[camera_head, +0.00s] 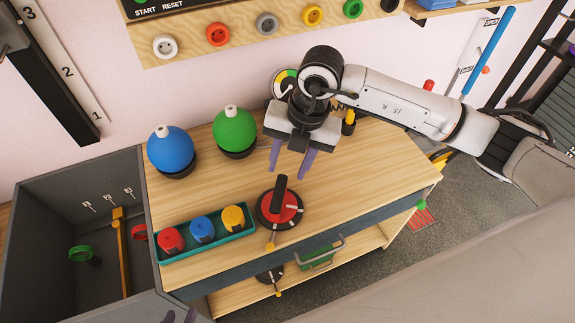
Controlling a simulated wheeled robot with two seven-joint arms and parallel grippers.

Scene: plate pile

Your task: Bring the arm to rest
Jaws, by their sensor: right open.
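My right arm (405,103) reaches in from the right over the wooden workbench (370,180). My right gripper (287,174) points down above the bench, its two purple fingers apart with nothing between them. It is behind the red and black round device with an upright black handle (281,204), and no contact shows. At the bottom left edge, small purple tips that look like my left gripper (180,316) show. The rest of it is cut off, so its opening cannot be told.
A blue ball (170,150) and a green ball (234,130) stand on dark bases left of my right gripper. A teal tray (250,229) holds red, blue and yellow pieces. A grey bin (50,210) stands left. The bench's right part is fairly clear.

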